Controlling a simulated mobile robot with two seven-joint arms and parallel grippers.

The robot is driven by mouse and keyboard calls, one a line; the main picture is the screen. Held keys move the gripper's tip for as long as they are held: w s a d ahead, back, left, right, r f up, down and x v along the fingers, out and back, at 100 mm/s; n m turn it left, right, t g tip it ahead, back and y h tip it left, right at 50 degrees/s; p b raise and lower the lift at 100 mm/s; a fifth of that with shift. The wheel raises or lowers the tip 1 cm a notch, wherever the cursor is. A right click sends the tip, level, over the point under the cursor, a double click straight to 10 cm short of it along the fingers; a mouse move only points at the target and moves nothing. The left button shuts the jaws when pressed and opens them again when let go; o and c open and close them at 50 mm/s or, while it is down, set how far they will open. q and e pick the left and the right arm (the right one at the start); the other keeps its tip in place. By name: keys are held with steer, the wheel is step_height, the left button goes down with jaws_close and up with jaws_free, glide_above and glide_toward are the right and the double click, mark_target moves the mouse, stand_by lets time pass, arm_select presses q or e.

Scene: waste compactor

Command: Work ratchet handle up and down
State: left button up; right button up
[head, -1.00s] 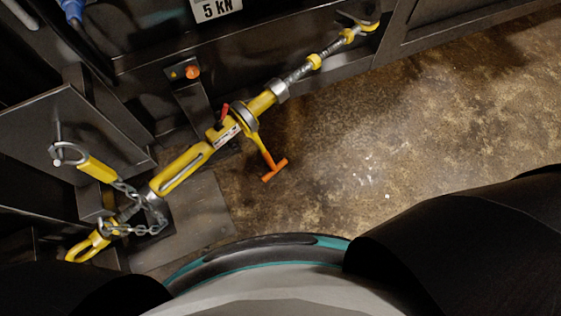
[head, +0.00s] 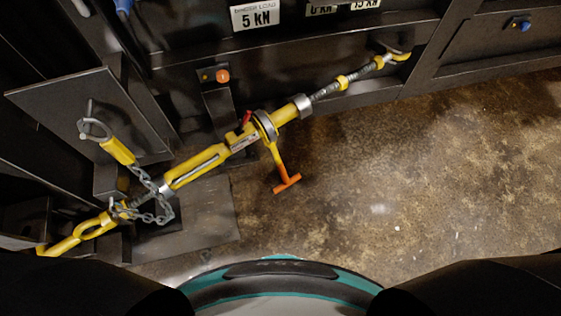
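A yellow ratchet tensioner (head: 196,165) runs diagonally in the head view from the lower left to the upper right, along the dark machine. Its ratchet handle (head: 278,165) is yellow with an orange T-grip (head: 287,184) and hangs down and to the right from the grey ratchet ring (head: 264,126). A small red lever (head: 246,118) sits beside the ring. A threaded rod with a hook (head: 396,55) at its end meets the machine frame at the upper right. Neither of my grippers is in view; only dark parts of my arms show at the bottom corners.
A chain (head: 152,200) with a yellow pin (head: 118,150) and ring hangs at the left by a dark plate (head: 88,118). A post with an orange button (head: 222,76) stands behind the tensioner. A "5 kN" sign (head: 256,17) is above. Open stained floor (head: 420,170) lies right.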

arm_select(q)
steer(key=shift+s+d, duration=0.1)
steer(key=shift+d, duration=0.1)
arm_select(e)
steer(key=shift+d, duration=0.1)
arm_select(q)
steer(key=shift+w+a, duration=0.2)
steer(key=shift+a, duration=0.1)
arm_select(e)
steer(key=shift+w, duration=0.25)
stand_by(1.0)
